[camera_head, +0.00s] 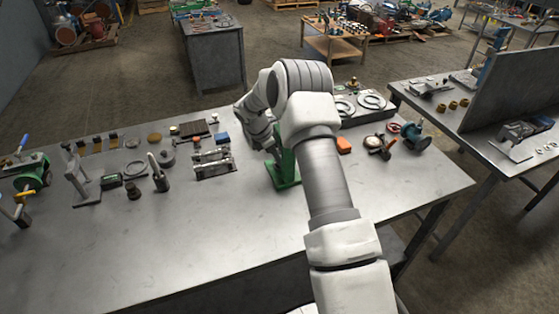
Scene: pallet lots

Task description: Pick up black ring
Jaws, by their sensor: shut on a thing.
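My gripper (271,148) shows only in part, low over the back middle of the metal workbench (215,245), just left of the green stand (284,168). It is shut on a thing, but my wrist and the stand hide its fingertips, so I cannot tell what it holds. No black ring can be made out for certain. A thin dark ring (135,168) lies flat on the bench to the left, well apart from my gripper.
A metal fixture (213,162) stands left of my gripper. An orange block (344,145) and a teal flanged part (416,138) lie to the right. A tray with pale rings (371,100) is behind.

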